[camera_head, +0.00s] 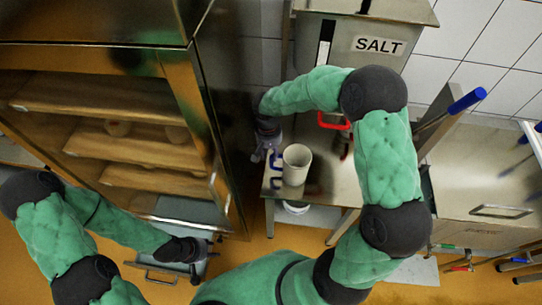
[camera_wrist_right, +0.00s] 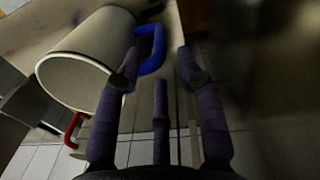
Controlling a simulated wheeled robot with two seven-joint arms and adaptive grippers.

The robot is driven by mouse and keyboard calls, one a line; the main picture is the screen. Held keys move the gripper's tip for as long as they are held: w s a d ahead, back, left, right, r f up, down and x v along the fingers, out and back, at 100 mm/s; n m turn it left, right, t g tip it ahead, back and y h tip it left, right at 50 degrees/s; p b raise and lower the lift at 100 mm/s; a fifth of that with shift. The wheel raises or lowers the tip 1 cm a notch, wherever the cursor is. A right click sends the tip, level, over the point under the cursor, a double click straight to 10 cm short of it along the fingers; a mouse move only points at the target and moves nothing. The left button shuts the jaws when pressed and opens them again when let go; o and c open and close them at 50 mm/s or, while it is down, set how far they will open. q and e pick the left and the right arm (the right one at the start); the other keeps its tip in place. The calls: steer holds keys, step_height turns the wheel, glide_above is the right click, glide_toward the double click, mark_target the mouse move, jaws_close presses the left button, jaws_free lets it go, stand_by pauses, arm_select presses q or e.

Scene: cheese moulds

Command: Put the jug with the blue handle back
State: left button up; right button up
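The off-white jug (camera_head: 297,165) with the blue handle (camera_head: 276,177) stands upright near the left edge of the metal table. In the right wrist view the jug (camera_wrist_right: 85,62) is at the upper left, its blue handle (camera_wrist_right: 155,52) pointing to the fingers. My right gripper (camera_head: 264,153) is beside the jug, on its handle side. Its fingers (camera_wrist_right: 159,72) are spread, and the handle lies at the gap between the fingertips, not clamped. A second jug's red handle (camera_head: 333,122) shows behind my right arm. My left gripper (camera_head: 190,250) is low at the left; its fingers are unclear.
The metal table (camera_head: 322,180) has a SALT bin (camera_head: 372,50) behind it. A tall metal cabinet with wooden shelves (camera_head: 110,100) stands close on the left. A white bucket (camera_head: 296,208) is under the table. A metal unit (camera_head: 485,205) and blue-handled tools (camera_head: 467,101) are at the right.

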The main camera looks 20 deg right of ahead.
step_height(320, 180, up, 6)
steer(key=shift+a+r+p, duration=0.15)
steer(key=shift+r+p, duration=0.1)
steer(key=shift+p, duration=0.15)
steer(key=s+a+f+y, duration=0.1)
steer(key=s+a+f, duration=0.2)
steer(key=s+f, duration=0.3)
steer(key=s+a+f+y, duration=0.2)
steer(key=s+a+f, duration=0.2)
steer(key=f, duration=0.6)
steer(key=s+a+f+n+y, duration=0.1)
steer(key=s+a+f, duration=0.3)
steer(key=s+f, duration=0.4)
steer(key=shift+s+a+t+y, duration=0.25)
steer(key=shift+t+y, duration=0.05)
